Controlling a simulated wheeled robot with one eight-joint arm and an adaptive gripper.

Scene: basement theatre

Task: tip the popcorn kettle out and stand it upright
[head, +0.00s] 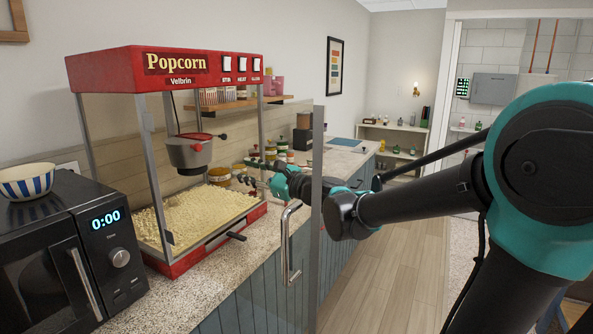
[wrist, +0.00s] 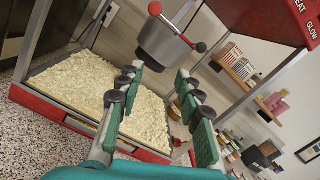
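The popcorn kettle (head: 188,153) is a grey pot with a red top and a dark-tipped side handle. It hangs upright inside the red popcorn machine (head: 150,66), above a bed of popcorn (head: 200,218). In the wrist view the kettle (wrist: 163,52) is just beyond my fingertips, with a dark handle knob (wrist: 201,47) at its right. My gripper (head: 252,167) is at the machine's open front, to the right of the kettle in the head view. In the wrist view my gripper (wrist: 162,78) has its fingers apart with nothing between them. The inside of the kettle is hidden.
A clear door with a metal handle (head: 288,245) stands swung open at the machine's front right. A microwave (head: 75,250) with a striped bowl (head: 27,182) is at the left. Jars (head: 282,143) and a shelf (head: 235,104) are behind the machine.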

